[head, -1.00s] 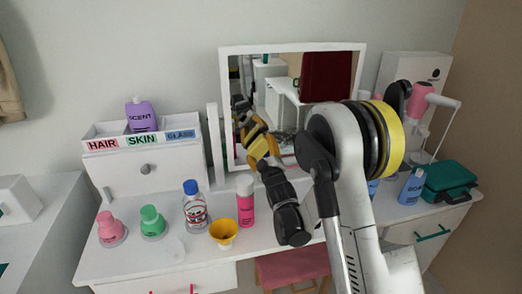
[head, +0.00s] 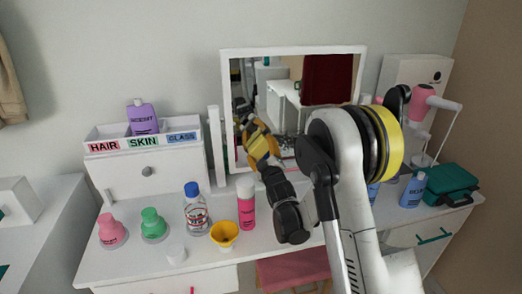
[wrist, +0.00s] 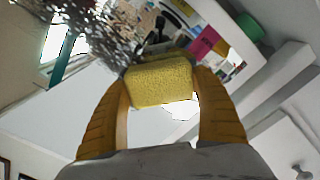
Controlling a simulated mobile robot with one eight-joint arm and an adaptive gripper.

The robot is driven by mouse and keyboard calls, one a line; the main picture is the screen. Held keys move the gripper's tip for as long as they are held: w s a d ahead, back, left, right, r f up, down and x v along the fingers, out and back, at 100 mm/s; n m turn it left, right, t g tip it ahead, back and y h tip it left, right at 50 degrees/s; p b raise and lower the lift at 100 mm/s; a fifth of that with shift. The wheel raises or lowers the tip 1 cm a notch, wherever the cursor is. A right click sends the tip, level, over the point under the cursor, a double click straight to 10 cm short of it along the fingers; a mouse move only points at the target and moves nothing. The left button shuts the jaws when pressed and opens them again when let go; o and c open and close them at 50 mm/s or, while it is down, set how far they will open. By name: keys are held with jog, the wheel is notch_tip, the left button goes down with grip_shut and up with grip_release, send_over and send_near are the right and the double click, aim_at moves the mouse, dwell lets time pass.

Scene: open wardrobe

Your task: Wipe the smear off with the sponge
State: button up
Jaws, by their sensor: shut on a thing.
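My gripper (head: 254,136) is up at the left part of the framed mirror (head: 223,75) in the head view. In the wrist view my gripper (wrist: 162,84) has its two yellow-orange fingers shut on the yellow sponge (wrist: 160,79), one on each side. A dark, speckled grey smear (wrist: 88,28) shows on the mirror glass, up and left of the sponge in the wrist view. The sponge's edge is close to the smear's lower right end; I cannot tell if the sponge touches the glass. In the head view my arm hides part of the mirror's lower right.
Below the mirror, the white table holds a pink bottle (head: 246,202), a yellow cup (head: 224,234), a clear blue-capped bottle (head: 195,208) and a green bottle (head: 153,223). A labelled organiser (head: 120,170) stands left. A teal case (head: 449,184) lies right.

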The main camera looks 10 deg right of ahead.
aim_at(262, 150)
jog(key=shift+s, duration=0.1)
jog(key=shift+s, duration=2.9)
jog(key=shift+s, duration=0.1)
jog(key=shift+s, duration=1.4)
